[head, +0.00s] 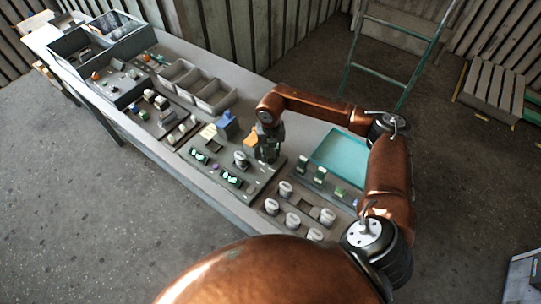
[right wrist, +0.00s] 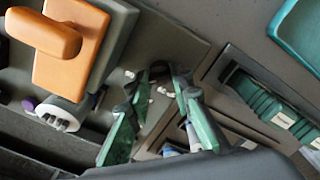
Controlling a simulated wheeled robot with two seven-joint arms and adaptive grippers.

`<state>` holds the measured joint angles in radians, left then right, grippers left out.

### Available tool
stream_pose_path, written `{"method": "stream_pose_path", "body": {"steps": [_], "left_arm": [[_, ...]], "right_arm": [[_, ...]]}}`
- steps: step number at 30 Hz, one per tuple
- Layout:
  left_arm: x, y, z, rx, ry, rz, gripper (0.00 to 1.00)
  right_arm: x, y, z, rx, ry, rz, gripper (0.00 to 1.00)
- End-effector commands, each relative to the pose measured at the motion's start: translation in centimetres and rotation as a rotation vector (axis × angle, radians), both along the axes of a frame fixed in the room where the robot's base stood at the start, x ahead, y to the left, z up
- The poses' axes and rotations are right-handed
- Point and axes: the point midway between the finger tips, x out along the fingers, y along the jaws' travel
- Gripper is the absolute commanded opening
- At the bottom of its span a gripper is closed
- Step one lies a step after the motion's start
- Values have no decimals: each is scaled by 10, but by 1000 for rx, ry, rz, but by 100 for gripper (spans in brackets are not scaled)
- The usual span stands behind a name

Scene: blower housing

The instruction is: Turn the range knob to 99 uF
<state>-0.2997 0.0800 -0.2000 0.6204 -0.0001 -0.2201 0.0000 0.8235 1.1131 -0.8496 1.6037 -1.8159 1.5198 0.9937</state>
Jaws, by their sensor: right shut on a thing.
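My right gripper (head: 268,157) reaches down onto the grey panel (head: 226,186), to the right of the orange block. In the right wrist view its green-padded fingers (right wrist: 168,88) are closed in on a small dark part at the panel face, which I take to be the range knob. The fingers and the shadow hide most of it. Small white marks sit around the fingertips, too small to read, so I cannot tell the knob's setting. My left gripper is not in view.
An orange block with a handle (right wrist: 72,38) and a white-ended cylinder (right wrist: 62,113) stand close to the fingers. Two green-lit displays (head: 231,178) are on the panel. A teal tray (head: 325,158), green parts (right wrist: 262,100) and several white-topped parts (head: 292,220) lie to the right.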

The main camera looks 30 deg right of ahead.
Motion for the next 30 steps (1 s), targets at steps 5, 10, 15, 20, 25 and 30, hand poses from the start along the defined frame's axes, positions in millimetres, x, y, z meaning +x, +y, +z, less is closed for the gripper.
{"method": "stream_pose_path", "body": {"steps": [5, 10, 15, 20, 25, 30], "left_arm": [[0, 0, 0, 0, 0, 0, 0], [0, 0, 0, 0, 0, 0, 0], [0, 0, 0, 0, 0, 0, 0], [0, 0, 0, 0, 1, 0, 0], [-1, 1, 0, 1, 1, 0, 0], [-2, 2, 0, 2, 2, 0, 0]], "right_arm": [[1, 0, 1, 0, -2, -4, 0], [1, 0, 1, 0, -2, -3, 0], [1, 0, 1, 0, -2, -3, 31], [0, 0, 0, 1, -1, -2, 38], [0, 0, 0, 1, -1, -2, 38], [1, 0, 9, 1, -3, -2, 38]]}}
